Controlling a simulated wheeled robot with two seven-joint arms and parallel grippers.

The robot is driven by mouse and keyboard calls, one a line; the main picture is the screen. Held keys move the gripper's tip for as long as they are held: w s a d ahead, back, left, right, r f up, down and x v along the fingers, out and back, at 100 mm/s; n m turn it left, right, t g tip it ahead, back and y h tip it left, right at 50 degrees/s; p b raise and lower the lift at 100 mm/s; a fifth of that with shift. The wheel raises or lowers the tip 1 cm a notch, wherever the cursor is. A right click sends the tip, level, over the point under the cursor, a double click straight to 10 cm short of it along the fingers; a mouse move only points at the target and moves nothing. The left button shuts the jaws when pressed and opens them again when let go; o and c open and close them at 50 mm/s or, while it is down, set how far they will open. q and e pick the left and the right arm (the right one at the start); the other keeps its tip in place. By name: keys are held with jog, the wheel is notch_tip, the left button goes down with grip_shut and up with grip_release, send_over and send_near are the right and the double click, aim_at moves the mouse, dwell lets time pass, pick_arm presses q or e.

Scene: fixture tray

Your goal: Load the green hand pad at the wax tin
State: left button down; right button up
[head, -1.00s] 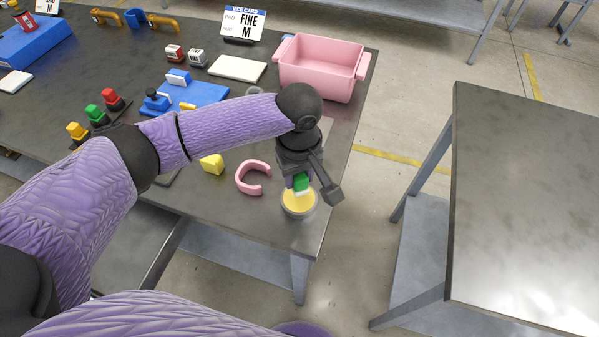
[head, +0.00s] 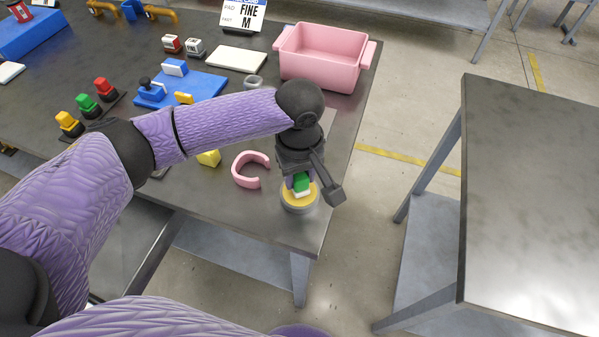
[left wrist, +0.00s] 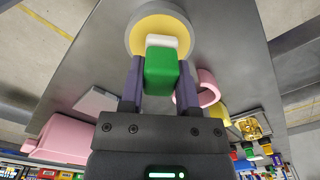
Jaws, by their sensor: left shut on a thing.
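The green hand pad (head: 301,182), a green block with a white face, is between the fingers of my left gripper (head: 298,182). My left gripper is shut on it. In the left wrist view the pad (left wrist: 160,68) sits between the two purple fingers, its white end over the yellow wax. The wax tin (head: 299,206) is a round grey tin with yellow wax, near the table's front right corner. The pad is at the wax surface; whether it touches or hovers just above, I cannot tell. My right gripper is not in view.
A pink open ring (head: 250,169) and a yellow block (head: 208,158) lie left of the tin. A pink bin (head: 320,57) stands at the back right. A blue fixture (head: 182,88) and a card reading FINE M (head: 243,15) are further back. A second table (head: 530,190) stands right, across a gap.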

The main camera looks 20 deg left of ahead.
pick_arm(q)
jog(key=shift+f, duration=0.5)
dwell(0.5)
jog(key=shift+s+f+p, duration=0.1)
jog(key=shift+f+p, duration=0.05)
jog(key=shift+p, duration=0.35)
dwell(1.7)
notch_tip(320, 180, up, 7)
jog(key=p, duration=0.9)
jog(key=shift+p, duration=0.3)
